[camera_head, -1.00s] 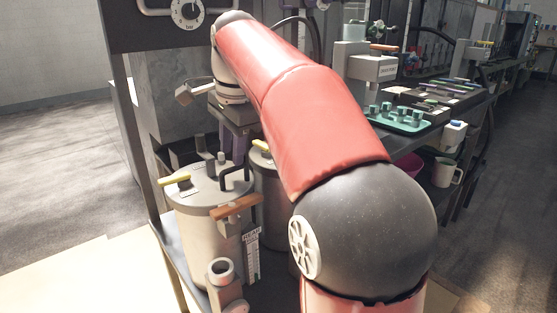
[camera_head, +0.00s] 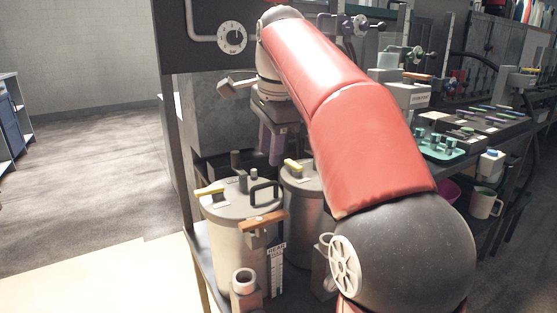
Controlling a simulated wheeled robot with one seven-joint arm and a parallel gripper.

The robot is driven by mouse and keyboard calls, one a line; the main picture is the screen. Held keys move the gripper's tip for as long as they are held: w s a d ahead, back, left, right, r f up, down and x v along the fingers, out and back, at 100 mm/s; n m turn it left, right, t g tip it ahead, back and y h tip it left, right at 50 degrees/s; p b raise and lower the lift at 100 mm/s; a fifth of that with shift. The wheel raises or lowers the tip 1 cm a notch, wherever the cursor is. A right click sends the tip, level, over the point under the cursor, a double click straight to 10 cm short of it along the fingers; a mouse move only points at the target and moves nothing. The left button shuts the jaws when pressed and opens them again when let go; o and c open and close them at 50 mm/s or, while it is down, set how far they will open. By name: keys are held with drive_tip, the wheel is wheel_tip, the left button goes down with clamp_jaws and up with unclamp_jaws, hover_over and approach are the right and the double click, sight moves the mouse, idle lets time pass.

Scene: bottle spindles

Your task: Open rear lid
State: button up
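Two metal pots with grey lids stand side by side on a low shelf. The nearer pot (camera_head: 235,250) has a lid (camera_head: 236,203) with a black loop handle (camera_head: 265,190), a yellow lever and a brown clamp handle (camera_head: 262,221). Its white label seems to read "REAR". The other pot (camera_head: 301,205), behind and to the right, has a yellow lever on its lid and is partly hidden by my arm. Both lids look closed. My gripper (camera_head: 272,150), with purple fingers pointing down, is above and behind the nearer lid, apart from its handle. The finger gap is unclear.
A dark panel with a dial (camera_head: 232,39) stands above the pots, beside a frame post. A bench at right holds a teal tray (camera_head: 440,147); a white mug (camera_head: 485,203) is below. Open floor (camera_head: 90,185) lies at left. My red arm covers the middle.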

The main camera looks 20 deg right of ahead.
drive_tip(key=shift+s+f+m+t, duration=0.15)
drive_tip(key=shift+s+f+m, duration=0.2)
drive_tip(key=shift+s+m, duration=0.35)
drive_tip(key=shift+s+f+m+t, duration=0.2)
drive_tip(key=shift+s+f+m, duration=0.25)
drive_tip(key=shift+s, duration=0.45)
drive_tip(key=shift+s+f+m+t, duration=0.15)
drive_tip(key=shift+s+f+m, duration=0.1)
drive_tip(key=shift+s+m, duration=0.5)
